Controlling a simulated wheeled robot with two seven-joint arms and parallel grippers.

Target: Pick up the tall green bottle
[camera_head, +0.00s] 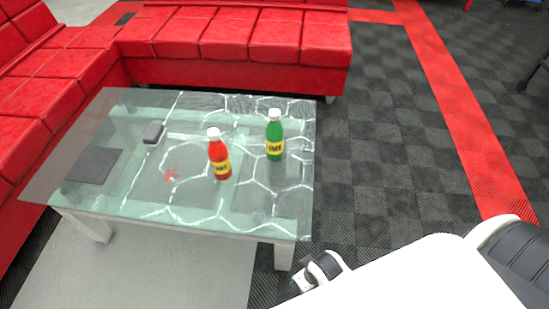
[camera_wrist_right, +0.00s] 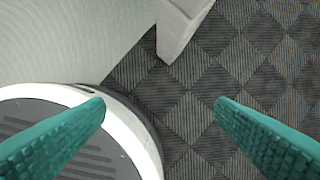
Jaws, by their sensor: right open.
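The tall green bottle (camera_head: 275,137) stands upright on the glass coffee table (camera_head: 250,222), toward its right side. It has a white cap and a yellow label. My right arm reaches in from the lower right in the head view, with part of its gripper (camera_head: 322,270) beyond the table's near right corner, apart from the bottle. In the right wrist view the two teal fingers of my right gripper (camera_wrist_right: 160,108) are wide apart with nothing between them. The bottle is not in the wrist view. My left gripper is not in view.
A red bottle (camera_head: 219,156) with a white cap stands left of the green one. A dark flat item (camera_head: 94,165) and a small grey object (camera_head: 153,133) lie on the table. A red sofa (camera_head: 235,40) lines the back and left. Checkered floor (camera_head: 390,150) right of the table is clear.

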